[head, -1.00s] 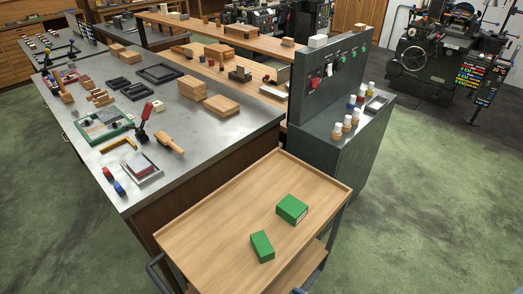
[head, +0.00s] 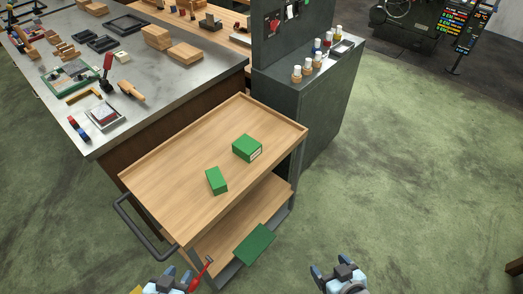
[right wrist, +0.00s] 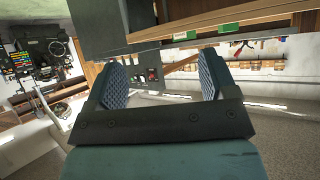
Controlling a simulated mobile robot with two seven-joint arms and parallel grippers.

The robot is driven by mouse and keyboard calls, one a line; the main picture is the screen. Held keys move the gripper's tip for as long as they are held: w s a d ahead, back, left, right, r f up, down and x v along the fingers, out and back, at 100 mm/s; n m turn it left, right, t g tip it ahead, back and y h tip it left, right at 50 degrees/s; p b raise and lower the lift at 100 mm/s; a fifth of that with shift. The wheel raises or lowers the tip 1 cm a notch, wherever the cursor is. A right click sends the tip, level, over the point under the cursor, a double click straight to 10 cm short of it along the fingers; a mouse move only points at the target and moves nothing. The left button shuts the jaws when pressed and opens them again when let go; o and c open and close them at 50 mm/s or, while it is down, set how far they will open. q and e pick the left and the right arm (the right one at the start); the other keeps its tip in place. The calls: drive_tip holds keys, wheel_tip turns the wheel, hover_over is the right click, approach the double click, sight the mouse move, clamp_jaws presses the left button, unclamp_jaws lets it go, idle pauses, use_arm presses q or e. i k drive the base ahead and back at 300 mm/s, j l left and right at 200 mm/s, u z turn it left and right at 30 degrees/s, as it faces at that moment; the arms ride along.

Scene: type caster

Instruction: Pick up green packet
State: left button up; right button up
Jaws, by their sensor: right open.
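Two green packets lie apart on the top of the wooden cart (head: 165,178). The smaller, narrow green packet (head: 217,181) is nearer to me, and the larger, boxier green packet (head: 247,148) with a pale label on its side is behind it to the right. Two green patches (right wrist: 229,28) also show at the top of the right wrist view. My right gripper (head: 332,267) is open and empty, right of the cart and apart from the packets; its fingers (right wrist: 162,82) are spread in the wrist view. My left gripper (head: 178,274) is at the bottom edge, beside a thin red thing; its jaws are unclear.
A flat green item (head: 255,244) lies on the cart's lower shelf (head: 222,240). The cart has a raised rim and a dark handle (head: 138,228) at left. A metal workbench (head: 150,75) with tools and a dark cabinet (head: 290,100) with bottles stand behind. The floor at right is clear.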

sight(246, 148)
drive_tip(key=i+l+u, duration=0.1)
drive_tip(key=u, duration=1.05)
drive_tip(key=l+u, duration=0.9)
drive_tip(key=k+l+u, duration=0.1)
drive_tip(key=l, duration=0.25)
drive_tip(key=k+l+u, duration=0.1)
drive_tip(key=l, duration=0.2)
drive_tip(key=k+l+u, duration=0.1)
drive_tip(key=l, duration=0.25)
